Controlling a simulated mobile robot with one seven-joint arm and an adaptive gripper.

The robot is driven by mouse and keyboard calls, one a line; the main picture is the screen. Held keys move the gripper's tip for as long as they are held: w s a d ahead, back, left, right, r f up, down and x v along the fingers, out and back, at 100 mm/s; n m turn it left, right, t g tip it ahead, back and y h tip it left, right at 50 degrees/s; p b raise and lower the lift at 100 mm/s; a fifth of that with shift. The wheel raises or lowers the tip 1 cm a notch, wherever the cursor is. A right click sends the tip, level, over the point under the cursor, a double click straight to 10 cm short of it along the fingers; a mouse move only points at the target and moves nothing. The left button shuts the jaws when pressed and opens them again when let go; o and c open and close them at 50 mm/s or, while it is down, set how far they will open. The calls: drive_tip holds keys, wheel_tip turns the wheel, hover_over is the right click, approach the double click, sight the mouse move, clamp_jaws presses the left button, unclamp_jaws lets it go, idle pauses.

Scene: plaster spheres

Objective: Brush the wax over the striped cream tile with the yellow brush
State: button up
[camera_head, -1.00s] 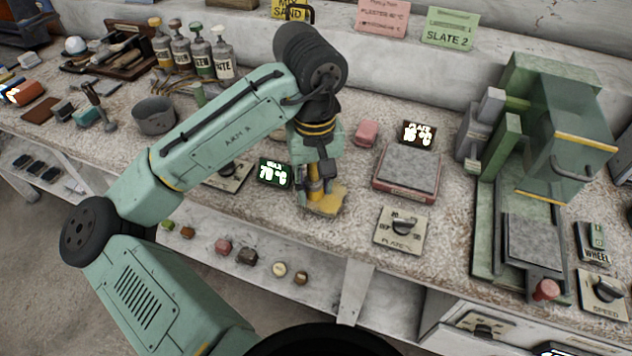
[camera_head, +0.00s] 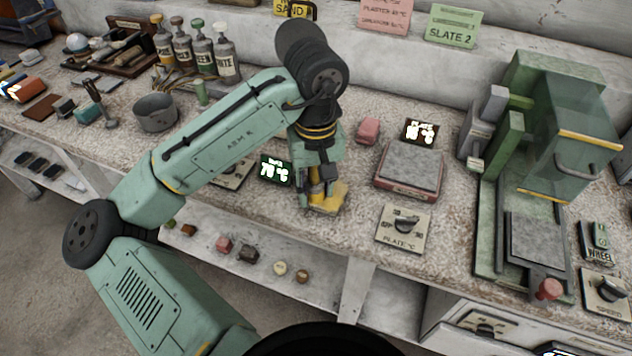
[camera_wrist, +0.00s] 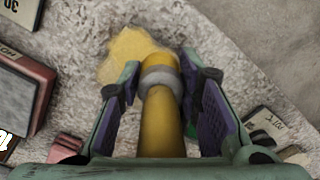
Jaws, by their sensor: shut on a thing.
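The yellow brush (camera_wrist: 163,118) has a thick yellow handle and a grey collar. My gripper (camera_wrist: 162,85) is shut on its handle, one finger on each side. It also shows in the head view (camera_head: 322,178), low over the bench. The brush's working end points down at a yellow, uneven-edged patch (camera_wrist: 128,50) on the bench, which also shows in the head view (camera_head: 332,200). I cannot tell whether the end touches it. No stripes can be made out on the patch, and I cannot tell whether a cream tile lies under it.
A grey-topped red plate (camera_head: 409,168) stands right of my gripper, with a plate dial (camera_head: 403,228) in front. A lit temperature display (camera_head: 275,170) is to the left. A green machine (camera_head: 545,170) stands at right. The bench's front edge is close.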

drive_tip(key=shift+s+a, duration=0.25)
drive_tip(key=shift+s, duration=0.5)
drive_tip(key=shift+w+d, duration=0.3)
drive_tip(key=shift+w, duration=0.6)
drive_tip(key=shift+w+d, duration=0.3)
drive_tip(key=shift+w, duration=0.6)
drive_tip(key=shift+s+a, duration=0.3)
drive_tip(key=shift+s, duration=0.6)
drive_tip(key=shift+s+a, duration=0.3)
drive_tip(key=shift+s, duration=0.6)
drive_tip(key=shift+w+d, duration=0.3)
drive_tip(key=shift+w, duration=0.6)
drive_tip(key=shift+w+d, duration=0.3)
drive_tip(key=shift+w, duration=0.6)
drive_tip(key=shift+s+r, duration=0.1)
